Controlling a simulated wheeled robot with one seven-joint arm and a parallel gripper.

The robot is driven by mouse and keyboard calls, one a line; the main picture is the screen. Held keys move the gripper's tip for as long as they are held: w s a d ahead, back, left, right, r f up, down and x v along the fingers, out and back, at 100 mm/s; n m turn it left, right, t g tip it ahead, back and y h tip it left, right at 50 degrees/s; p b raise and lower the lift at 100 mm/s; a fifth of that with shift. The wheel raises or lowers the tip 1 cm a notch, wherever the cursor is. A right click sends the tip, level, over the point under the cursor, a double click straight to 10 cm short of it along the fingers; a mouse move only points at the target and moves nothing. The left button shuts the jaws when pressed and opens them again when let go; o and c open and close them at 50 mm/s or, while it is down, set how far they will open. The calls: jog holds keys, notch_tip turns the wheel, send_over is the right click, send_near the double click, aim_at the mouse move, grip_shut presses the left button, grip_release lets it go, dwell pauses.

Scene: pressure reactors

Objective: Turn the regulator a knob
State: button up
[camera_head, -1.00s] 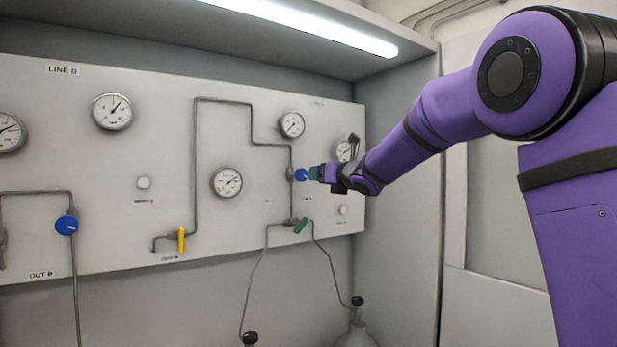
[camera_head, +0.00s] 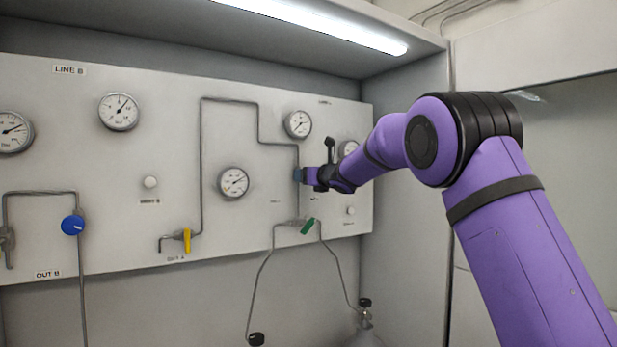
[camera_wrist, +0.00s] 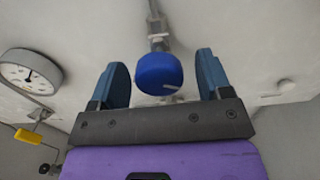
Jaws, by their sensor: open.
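The regulator A knob is the blue round knob (camera_wrist: 158,73) with a white mark, in the wrist view. It sits on a fitting of the panel's pipework. My gripper (camera_wrist: 160,78) is open, with one blue finger on each side of the knob and a visible gap on both sides. In the head view my gripper (camera_head: 299,175) is at the panel's right part, on the vertical pipe, and hides the knob there.
The grey panel (camera_head: 120,170) carries several gauges, such as one (camera_head: 233,182) left of my gripper. A green valve handle (camera_head: 308,226) is just below my gripper. A yellow handle (camera_head: 187,240) and another blue knob (camera_head: 73,225) are further left. A side wall (camera_head: 405,190) stands right.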

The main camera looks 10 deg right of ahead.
jog(key=shift+w, duration=0.2)
jog(key=shift+a, duration=0.1)
jog(key=c, duration=0.9)
jog(key=shift+c, duration=0.2)
